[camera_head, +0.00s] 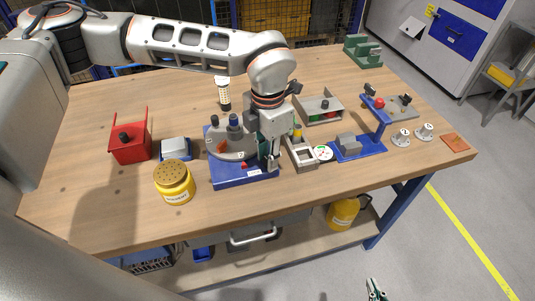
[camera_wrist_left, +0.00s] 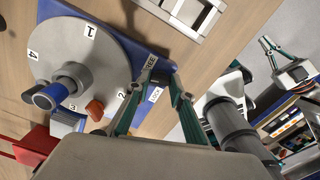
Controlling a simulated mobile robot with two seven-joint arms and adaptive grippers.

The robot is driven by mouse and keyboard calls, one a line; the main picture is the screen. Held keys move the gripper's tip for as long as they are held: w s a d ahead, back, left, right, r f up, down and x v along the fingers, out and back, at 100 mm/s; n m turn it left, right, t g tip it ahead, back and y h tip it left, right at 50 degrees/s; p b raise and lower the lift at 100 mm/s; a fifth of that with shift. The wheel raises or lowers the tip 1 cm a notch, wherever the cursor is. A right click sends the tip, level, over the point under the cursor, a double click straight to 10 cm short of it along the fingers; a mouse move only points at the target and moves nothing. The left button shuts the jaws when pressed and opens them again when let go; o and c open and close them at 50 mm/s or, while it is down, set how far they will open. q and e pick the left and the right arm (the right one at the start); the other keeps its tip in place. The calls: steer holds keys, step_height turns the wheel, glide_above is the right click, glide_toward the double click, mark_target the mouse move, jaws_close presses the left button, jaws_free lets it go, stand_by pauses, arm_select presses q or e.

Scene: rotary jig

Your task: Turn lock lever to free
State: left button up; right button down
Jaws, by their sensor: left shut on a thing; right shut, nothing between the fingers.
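The rotary jig has a blue base (camera_head: 228,174) and a grey disc (camera_head: 236,143), which also shows in the left wrist view (camera_wrist_left: 90,70) with numbers on it. The dark lock lever (camera_wrist_left: 161,76) is at the base's edge, beside the FREE and LOCK labels. My left gripper (camera_head: 270,163) is at the jig's right side, its fingertips (camera_wrist_left: 160,72) shut on the lever. The fingers partly hide the lever, so its exact angle is unclear. My right gripper (camera_head: 376,288) is shut and empty, low in front of the table.
A red box (camera_head: 130,150), a grey block on a blue tray (camera_head: 175,150) and a yellow canister (camera_head: 174,184) stand left of the jig. A grey open tray (camera_head: 302,153), a dial (camera_head: 323,153) and a blue stand (camera_head: 360,150) are close on the right. The front-left tabletop is clear.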

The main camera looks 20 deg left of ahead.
arm_select(q)
steer(key=m, duration=0.3)
steer(key=shift+r, duration=0.15)
steer(key=shift+m, duration=0.4)
steer(key=o, duration=1.1)
step_height(320, 180, up, 12)
